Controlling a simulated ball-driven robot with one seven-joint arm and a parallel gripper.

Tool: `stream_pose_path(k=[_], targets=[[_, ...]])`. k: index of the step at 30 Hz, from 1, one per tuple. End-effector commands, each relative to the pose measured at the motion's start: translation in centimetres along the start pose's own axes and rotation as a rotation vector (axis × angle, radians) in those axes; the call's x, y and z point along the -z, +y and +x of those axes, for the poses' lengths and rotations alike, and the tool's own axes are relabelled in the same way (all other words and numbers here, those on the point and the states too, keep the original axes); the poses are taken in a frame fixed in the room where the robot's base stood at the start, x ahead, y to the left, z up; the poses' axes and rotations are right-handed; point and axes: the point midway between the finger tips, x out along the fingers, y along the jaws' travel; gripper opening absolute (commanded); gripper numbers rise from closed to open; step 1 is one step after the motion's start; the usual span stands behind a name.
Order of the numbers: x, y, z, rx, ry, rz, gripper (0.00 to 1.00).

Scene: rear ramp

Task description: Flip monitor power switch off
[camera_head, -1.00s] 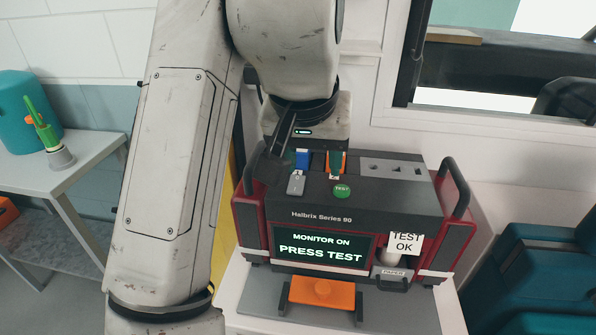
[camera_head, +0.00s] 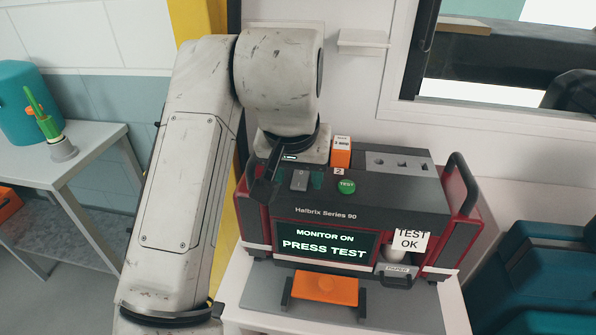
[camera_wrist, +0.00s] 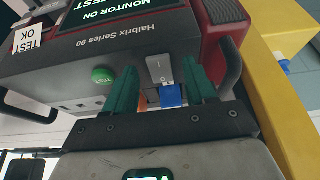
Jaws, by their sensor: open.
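The Halbrix Series 90 monitor (camera_head: 340,212) stands on a grey surface in the head view, its screen (camera_head: 324,246) reading "MONITOR ON, PRESS TEST". Its grey power switch (camera_head: 299,180) is on the top, left of the green TEST button (camera_head: 346,187). In the wrist view the switch (camera_wrist: 159,68) shows I and O marks; which side is pressed is hard to tell. My gripper (camera_wrist: 162,72) is open, its teal fingers either side of the switch in this view, holding nothing. Whether they touch the switch cannot be told.
An orange block (camera_head: 341,152) stands on the monitor top beside my gripper. A blue block (camera_wrist: 171,96) shows between the fingers in the wrist view. Dark handles rise at the monitor's sides. A paper slip (camera_head: 409,239) reads "TEST OK". A side table (camera_head: 40,168) is at left.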

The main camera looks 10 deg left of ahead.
Motion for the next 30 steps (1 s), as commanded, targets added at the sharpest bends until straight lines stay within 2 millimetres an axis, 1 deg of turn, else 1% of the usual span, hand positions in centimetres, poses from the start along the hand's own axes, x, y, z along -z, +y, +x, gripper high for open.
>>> stream_pose_path(k=[4,11,27,28,30], targets=[[-0.02,0.00,0.56,0.000,0.000,0.000,0.55],[-0.02,0.01,0.59,0.000,0.000,0.000,0.55],[-0.01,0.01,0.55,0.000,0.000,0.000,0.04],[-0.01,0.01,0.54,0.000,0.000,0.000,0.01],[0.01,0.02,0.52,0.000,0.000,0.000,0.00]])
